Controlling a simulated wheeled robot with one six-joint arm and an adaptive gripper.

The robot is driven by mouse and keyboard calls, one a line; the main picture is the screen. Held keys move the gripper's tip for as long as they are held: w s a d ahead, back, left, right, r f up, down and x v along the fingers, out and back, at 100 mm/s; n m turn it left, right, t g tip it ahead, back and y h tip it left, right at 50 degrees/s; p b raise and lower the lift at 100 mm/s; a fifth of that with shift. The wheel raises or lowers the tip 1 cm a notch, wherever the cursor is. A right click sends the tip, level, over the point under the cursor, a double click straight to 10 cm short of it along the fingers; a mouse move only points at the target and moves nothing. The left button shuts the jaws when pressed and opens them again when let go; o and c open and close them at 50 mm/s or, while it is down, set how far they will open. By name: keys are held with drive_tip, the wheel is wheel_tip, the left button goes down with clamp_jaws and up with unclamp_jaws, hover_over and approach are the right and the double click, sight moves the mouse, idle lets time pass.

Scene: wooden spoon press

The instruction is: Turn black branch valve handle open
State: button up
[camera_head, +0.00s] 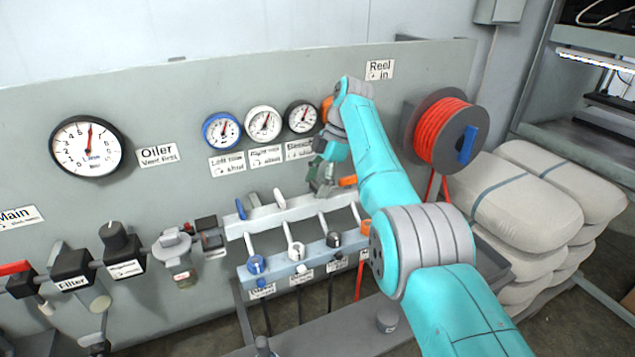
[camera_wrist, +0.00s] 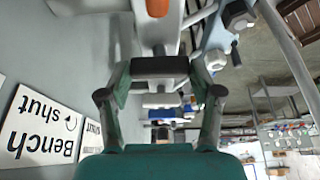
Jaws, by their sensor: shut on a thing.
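The white branch manifold (camera_head: 290,212) carries a row of small valve handles along its top. The blue handle (camera_head: 240,208) stands at its left and the white handle (camera_head: 280,198) is in the middle. My gripper (camera_head: 320,188) is at the third handle, in front of the panel. In the wrist view my gripper (camera_wrist: 160,80) has its fingers on both sides of the black branch valve handle (camera_wrist: 160,66) and is shut on it. The gripper hides this handle in the head view. An orange handle (camera_head: 348,181) shows just right of the gripper.
Blue, white and black-rimmed gauges (camera_head: 264,123) hang above the manifold. A lower bar (camera_head: 310,257) with blue, white and black knobs lies in front. The hose reel (camera_head: 440,130) and stacked sacks (camera_head: 520,210) are to the right. A "Bench shut" label (camera_wrist: 40,125) shows in the wrist view.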

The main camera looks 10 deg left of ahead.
drive_tip(key=shift+f, duration=0.1)
drive_tip(key=o, duration=1.1)
drive_tip(key=shift+o, duration=0.2)
